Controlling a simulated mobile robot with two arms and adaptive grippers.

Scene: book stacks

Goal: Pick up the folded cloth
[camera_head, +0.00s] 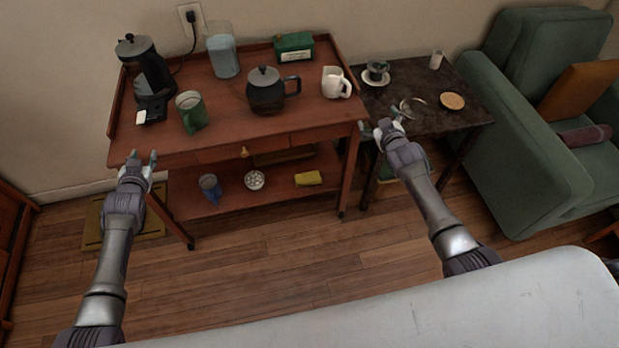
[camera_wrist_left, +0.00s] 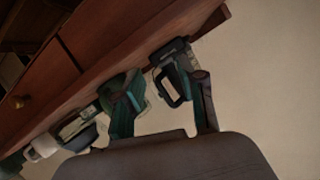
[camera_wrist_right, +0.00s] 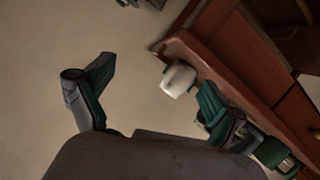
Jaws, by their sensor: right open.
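A small yellow item (camera_head: 309,179), which may be the folded cloth, lies on the cart's lower shelf toward the right. A maroon bundle (camera_head: 585,135) on the green armchair also looks like fabric; I cannot tell for certain which is the folded cloth. My left gripper (camera_head: 142,157) is open and empty at the cart's front left corner. My right gripper (camera_head: 380,120) is open and empty near the gap between the cart and the dark side table. Both grippers are above the level of the lower shelf and apart from the yellow item.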

